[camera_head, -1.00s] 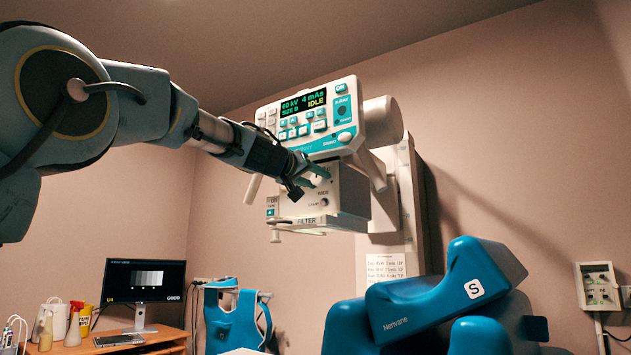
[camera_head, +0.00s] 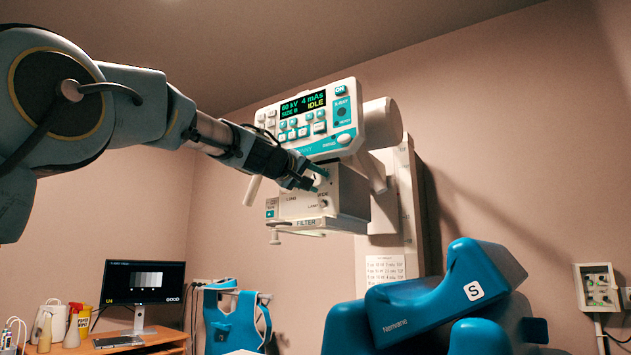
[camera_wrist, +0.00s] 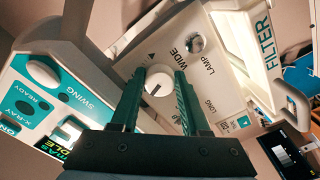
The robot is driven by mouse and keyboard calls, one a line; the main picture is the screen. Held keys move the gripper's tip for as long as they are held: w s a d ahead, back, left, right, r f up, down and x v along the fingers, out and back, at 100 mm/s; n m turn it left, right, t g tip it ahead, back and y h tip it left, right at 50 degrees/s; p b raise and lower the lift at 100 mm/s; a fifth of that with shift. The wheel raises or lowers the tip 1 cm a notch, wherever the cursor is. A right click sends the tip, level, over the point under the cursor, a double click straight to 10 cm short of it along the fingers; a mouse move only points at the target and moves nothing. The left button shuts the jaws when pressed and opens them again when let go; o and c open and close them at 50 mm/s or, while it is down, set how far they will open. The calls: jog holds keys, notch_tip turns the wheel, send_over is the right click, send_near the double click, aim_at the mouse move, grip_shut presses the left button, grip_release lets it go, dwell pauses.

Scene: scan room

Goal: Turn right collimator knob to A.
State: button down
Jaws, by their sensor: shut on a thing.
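The collimator box (camera_head: 345,193) hangs below the control panel in the head view. Its front carries a round white knob (camera_wrist: 158,84) with a short dark pointer line, seen in the wrist view. My gripper (camera_head: 320,180) is at the box front, and in the wrist view its teal fingers (camera_wrist: 156,95) stand on either side of the knob, shut on it. The word WIDE (camera_wrist: 181,57) is printed beside the knob. Which letter the pointer faces cannot be told. In the head view my fingers largely hide the knob.
The control panel (camera_head: 318,117) with its buttons is just above my gripper. A small lamp button (camera_wrist: 196,43) and the FILTER slot (camera_head: 307,222) are close by. A blue padded chair (camera_head: 430,300) stands below right; a desk with a monitor (camera_head: 143,281) is at lower left.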

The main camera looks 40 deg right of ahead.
jog(key=shift+c, duration=2)
grip_release()
jog(key=shift+a, duration=0.1)
jog(key=b+v, duration=0.5)
jog(key=v, duration=0.5)
jog(key=shift+a, duration=0.35)
